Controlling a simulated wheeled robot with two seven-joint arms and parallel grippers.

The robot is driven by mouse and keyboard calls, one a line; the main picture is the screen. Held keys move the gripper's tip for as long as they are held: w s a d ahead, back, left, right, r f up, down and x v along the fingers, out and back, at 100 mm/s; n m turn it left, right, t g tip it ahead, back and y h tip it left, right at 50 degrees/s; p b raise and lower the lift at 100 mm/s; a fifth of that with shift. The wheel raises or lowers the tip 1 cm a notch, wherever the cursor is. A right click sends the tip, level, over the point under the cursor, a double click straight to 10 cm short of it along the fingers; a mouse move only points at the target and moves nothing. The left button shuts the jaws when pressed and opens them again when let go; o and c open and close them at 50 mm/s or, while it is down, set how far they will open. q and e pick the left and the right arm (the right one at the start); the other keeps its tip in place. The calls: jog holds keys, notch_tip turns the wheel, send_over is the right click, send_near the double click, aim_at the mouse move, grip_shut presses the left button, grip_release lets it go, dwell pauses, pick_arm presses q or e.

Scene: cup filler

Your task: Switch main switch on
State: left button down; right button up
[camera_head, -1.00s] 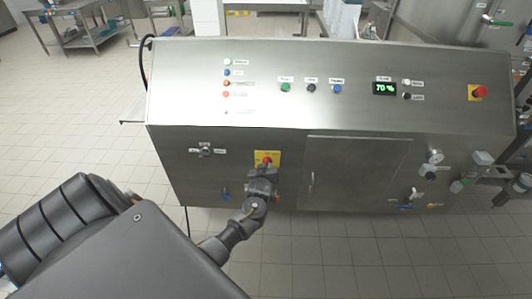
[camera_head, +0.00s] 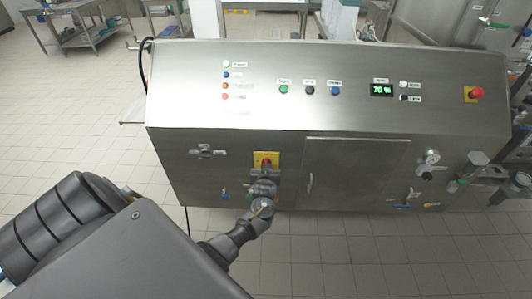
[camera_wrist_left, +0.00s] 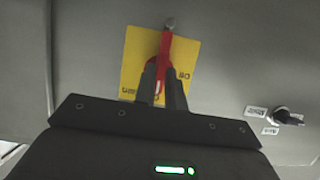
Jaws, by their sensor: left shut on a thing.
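The main switch (camera_head: 266,161) is a red handle on a yellow square plate, low on the front of the steel machine. In the left wrist view, the red handle (camera_wrist_left: 165,48) sits between the fingers of my left gripper (camera_wrist_left: 162,76), which is shut on it. The yellow plate (camera_wrist_left: 133,55) carries dark lettering, partly covered by the fingers. In the head view my left gripper (camera_head: 264,178) reaches up to the switch from below and hides its lower part. My right gripper is not in view.
The steel control panel (camera_head: 440,70) has several coloured buttons, a green display (camera_head: 381,90) reading 70 % and a red emergency button (camera_head: 476,93). A cabinet door (camera_head: 355,170) lies right of the switch. A dark rotary knob (camera_head: 205,151) is at its left.

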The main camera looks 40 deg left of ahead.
pick_arm(q)
jog(key=c, duration=1.5)
grip_release()
jog(key=shift+o, duration=0.2)
jog(key=b+v, duration=0.1)
jog(key=v, duration=0.9)
jog(key=shift+s+d+r, duration=0.2)
jog(key=shift+s+r, duration=0.05)
jog(key=shift+s, duration=0.05)
